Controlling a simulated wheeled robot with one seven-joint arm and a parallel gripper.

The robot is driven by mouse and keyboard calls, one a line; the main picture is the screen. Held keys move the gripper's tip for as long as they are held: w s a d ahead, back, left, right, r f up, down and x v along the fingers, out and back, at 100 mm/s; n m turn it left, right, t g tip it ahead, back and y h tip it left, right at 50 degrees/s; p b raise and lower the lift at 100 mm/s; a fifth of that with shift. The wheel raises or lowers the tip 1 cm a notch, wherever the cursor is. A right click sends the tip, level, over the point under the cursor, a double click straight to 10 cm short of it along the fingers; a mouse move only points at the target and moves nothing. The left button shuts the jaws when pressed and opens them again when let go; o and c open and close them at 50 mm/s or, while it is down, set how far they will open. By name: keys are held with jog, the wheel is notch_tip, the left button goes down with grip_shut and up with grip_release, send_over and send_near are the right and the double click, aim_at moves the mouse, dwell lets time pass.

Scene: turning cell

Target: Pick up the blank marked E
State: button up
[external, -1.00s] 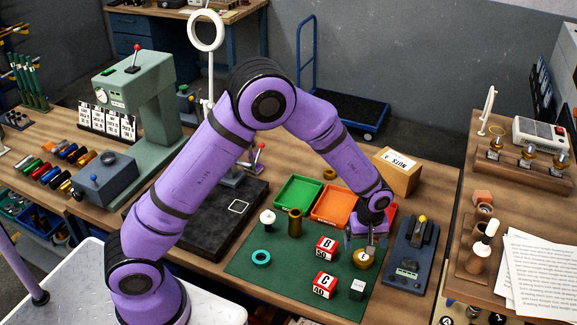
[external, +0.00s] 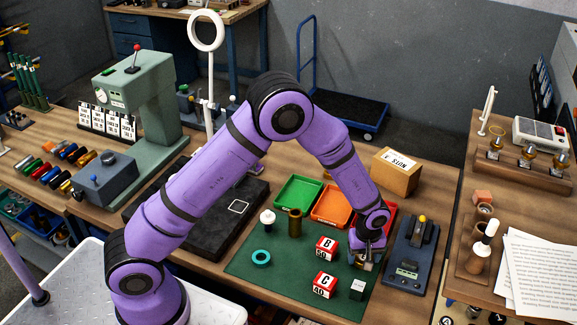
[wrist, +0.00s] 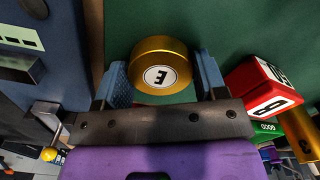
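The blank marked E (wrist: 160,68) is a short gold cylinder with a white label on its face. In the wrist view it lies between the two blue fingers of my gripper (wrist: 163,75), close to both. The fingers are spread wide on either side, and I see no clear grip. In the external view my gripper (external: 367,258) is low over the right part of the green mat (external: 285,267) and hides most of the blank.
Red blocks marked B (external: 326,248) and C (external: 325,285) stand left of my gripper. A dark blue device (external: 410,262) is close on the right. Green (external: 298,180) and orange (external: 331,219) trays and a red tray lie behind. A teal ring (external: 261,258) lies at left.

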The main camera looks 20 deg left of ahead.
jog(key=c, duration=0.7)
jog(key=shift+c, duration=0.2)
jog(key=shift+r, duration=0.1)
